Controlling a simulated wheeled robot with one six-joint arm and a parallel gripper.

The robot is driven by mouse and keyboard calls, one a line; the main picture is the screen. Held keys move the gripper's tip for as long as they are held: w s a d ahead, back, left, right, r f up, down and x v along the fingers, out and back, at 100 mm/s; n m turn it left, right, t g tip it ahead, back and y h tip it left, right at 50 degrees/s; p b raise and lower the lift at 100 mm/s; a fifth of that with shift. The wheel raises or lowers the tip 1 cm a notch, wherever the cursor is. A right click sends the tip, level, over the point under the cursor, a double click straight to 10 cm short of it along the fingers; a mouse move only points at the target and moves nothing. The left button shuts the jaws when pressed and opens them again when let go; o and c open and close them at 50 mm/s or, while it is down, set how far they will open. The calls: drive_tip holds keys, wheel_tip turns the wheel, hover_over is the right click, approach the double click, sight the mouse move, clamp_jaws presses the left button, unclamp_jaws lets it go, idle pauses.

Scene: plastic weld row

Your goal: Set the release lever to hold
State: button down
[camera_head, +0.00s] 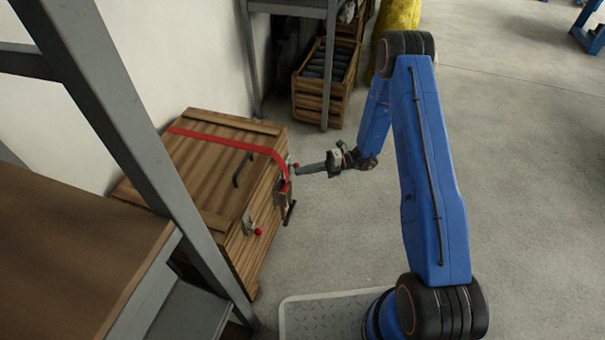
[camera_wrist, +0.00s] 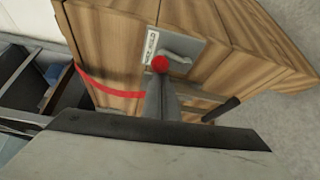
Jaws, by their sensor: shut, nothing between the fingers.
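The near lever (camera_head: 257,231) is on a pale plate at the lower front corner. The lever's exact setting is unclear.
A dark handle (camera_head: 240,170) is on the lid. A grey shelf post (camera_head: 130,130) stands at left. Open floor (camera_head: 520,150) lies to the right.

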drive_tip(key=shift+w+d+f, duration=0.15)
drive_tip(key=shift+w+d, duration=0.1)
drive_tip(key=shift+w, duration=0.5)
drive_tip(key=shift+d, duration=0.1)
idle(0.4)
